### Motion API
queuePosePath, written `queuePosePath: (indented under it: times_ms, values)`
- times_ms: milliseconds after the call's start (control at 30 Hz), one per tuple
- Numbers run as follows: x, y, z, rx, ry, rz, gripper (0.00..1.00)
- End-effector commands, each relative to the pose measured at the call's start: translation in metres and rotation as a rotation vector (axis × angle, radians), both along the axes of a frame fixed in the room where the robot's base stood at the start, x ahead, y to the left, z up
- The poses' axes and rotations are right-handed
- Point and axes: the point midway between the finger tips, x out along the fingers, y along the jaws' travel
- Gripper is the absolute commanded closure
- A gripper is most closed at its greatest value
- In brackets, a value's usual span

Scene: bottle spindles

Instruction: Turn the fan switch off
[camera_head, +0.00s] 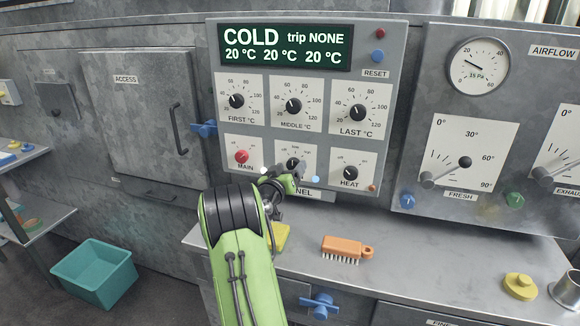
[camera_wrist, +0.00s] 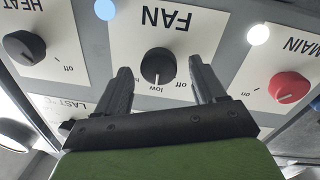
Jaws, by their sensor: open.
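The fan switch is a black round knob (camera_wrist: 158,66) on a white plate marked FAN, seen upside down in the wrist view. Its white mark seems to point at "low", with "off" to the right. In the head view the fan knob (camera_head: 294,163) sits in the middle of the panel's bottom row, its label hidden by my arm. My gripper (camera_wrist: 160,80) is open, with one dark finger on each side of the knob in the wrist view. I see gaps and cannot tell any contact. In the head view my gripper (camera_head: 286,180) is just below the knob.
The red MAIN knob (camera_head: 242,157) and black HEAT knob (camera_head: 350,173) flank the fan plate. A white lamp (camera_wrist: 259,34) and blue lamp (camera_wrist: 105,9) are lit. The display (camera_head: 285,47) reads COLD. An orange brush (camera_head: 347,248) and yellow block (camera_head: 279,236) lie on the bench below.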

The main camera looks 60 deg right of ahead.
Motion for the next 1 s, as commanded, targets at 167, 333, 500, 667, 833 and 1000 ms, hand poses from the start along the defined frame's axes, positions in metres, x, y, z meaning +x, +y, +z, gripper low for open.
queuePosePath:
  times_ms: [167, 333, 500, 667, 833, 1000]
  values:
    - [0.0006, -0.0082, -0.0002, 0.000, 0.000, 0.001, 0.31]
    - [0.0006, -0.0078, -0.0003, 0.001, 0.001, 0.001, 0.32]
    - [0.0006, -0.0076, -0.0003, 0.001, 0.001, 0.001, 0.58]
    - [0.0006, -0.0075, -0.0003, 0.001, 0.001, 0.001, 0.83]
    - [0.0008, -0.0074, -0.0004, 0.000, 0.006, 0.001, 0.87]
    - [0.0013, -0.0072, -0.0008, -0.007, 0.047, 0.001, 0.87]
